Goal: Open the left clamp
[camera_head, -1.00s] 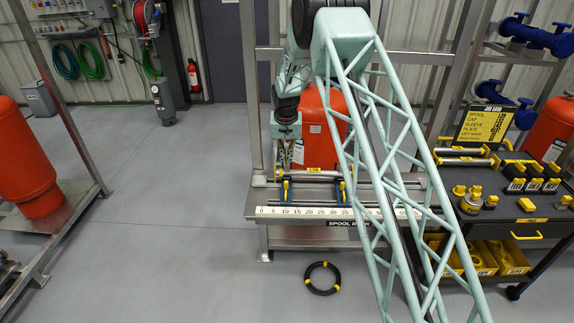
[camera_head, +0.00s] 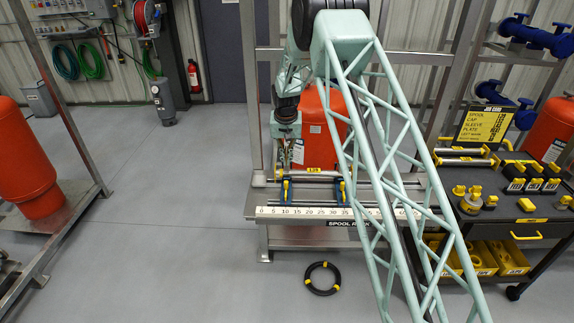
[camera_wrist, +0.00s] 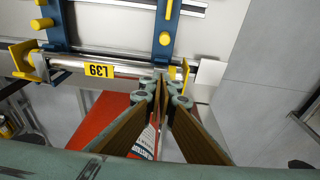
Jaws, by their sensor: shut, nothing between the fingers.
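The spool rack bench (camera_head: 300,226) carries two blue clamps with yellow parts over steel rods. The left clamp (camera_head: 285,190) stands near the 10 mark; the right clamp (camera_head: 341,191) stands near 35. The wrist view is turned about, so the left clamp (camera_wrist: 165,32) shows at right and the right clamp (camera_wrist: 54,30) at left. My gripper (camera_wrist: 161,84) is shut and empty, its tips close to the rod by the left clamp's yellow end; I cannot tell whether they touch. In the head view my gripper (camera_head: 285,163) is small, behind the left clamp.
A rod tagged L39 (camera_wrist: 99,70) runs across the bench. A red vessel (camera_head: 312,140) stands behind it. A black ring (camera_head: 322,278) lies on the floor. A tool cart (camera_head: 520,205) with several yellow and black parts stands at right.

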